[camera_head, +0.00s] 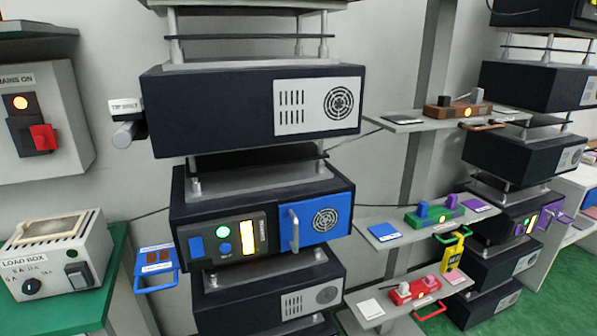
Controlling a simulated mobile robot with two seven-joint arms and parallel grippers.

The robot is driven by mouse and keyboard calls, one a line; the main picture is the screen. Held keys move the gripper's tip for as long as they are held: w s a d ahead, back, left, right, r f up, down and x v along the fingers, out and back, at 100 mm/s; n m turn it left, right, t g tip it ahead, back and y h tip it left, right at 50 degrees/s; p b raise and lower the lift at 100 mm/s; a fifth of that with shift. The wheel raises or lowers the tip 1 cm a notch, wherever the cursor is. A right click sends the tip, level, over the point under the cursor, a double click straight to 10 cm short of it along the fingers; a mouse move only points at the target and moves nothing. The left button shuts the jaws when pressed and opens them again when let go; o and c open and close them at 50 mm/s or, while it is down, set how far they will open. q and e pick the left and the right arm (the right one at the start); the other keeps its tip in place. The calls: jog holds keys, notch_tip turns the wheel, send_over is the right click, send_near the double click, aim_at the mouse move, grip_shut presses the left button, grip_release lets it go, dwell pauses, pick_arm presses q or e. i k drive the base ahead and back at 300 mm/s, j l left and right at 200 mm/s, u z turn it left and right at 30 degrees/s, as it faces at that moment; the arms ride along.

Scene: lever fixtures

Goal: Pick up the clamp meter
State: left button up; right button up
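A yellow and dark handheld device that looks like the clamp meter (453,257) is at the right of the middle, among the small shelves. It has a yellow loop-shaped jaw at its top and appears upright. It is small in the view, so I cannot tell what it rests on or hangs from. Neither of my grippers shows in the head view.
A black equipment stack (215,205) fills the middle, with a blue handled panel (312,218). Small shelves hold a green power strip (434,214) and a red one (414,291). A load box (62,255) stands on a green-topped table (60,318) at left.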

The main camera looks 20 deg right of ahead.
aim_at(453, 255)
jog(key=z, duration=1.85)
